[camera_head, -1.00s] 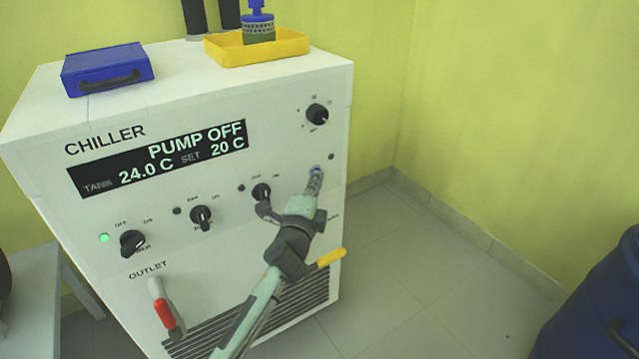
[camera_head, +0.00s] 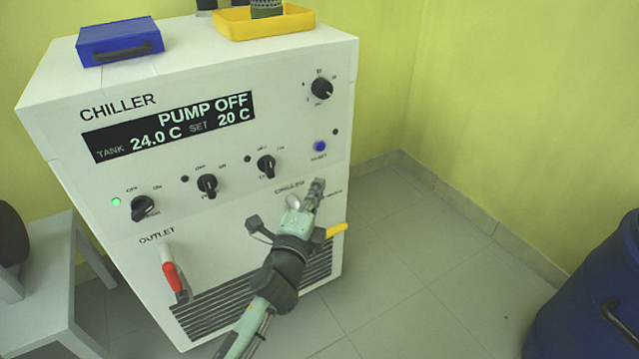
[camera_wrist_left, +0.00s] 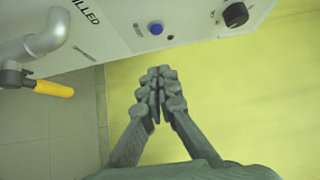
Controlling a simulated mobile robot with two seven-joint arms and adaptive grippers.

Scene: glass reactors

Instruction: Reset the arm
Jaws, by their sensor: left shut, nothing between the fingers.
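My left gripper (camera_head: 317,186) is shut and empty in front of the lower right part of the white chiller's (camera_head: 230,230) front. It is below the blue button (camera_head: 320,146) and apart from it. In the left wrist view the shut fingers (camera_wrist_left: 160,82) point towards the chiller's right edge and the yellow wall, with the blue button (camera_wrist_left: 156,29) beyond them. My left arm (camera_head: 268,295) comes up from the bottom of the head view and hides part of the chiller's lower front. My right gripper is not in view.
The chiller front has several black knobs (camera_head: 207,186), a red-handled outlet valve (camera_head: 172,276) and a yellow-handled valve (camera_head: 336,230). A blue case (camera_head: 120,42) and a yellow tray (camera_head: 235,27) sit on top. A blue barrel (camera_head: 590,300) stands at right. Floor (camera_head: 420,270) between is clear.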

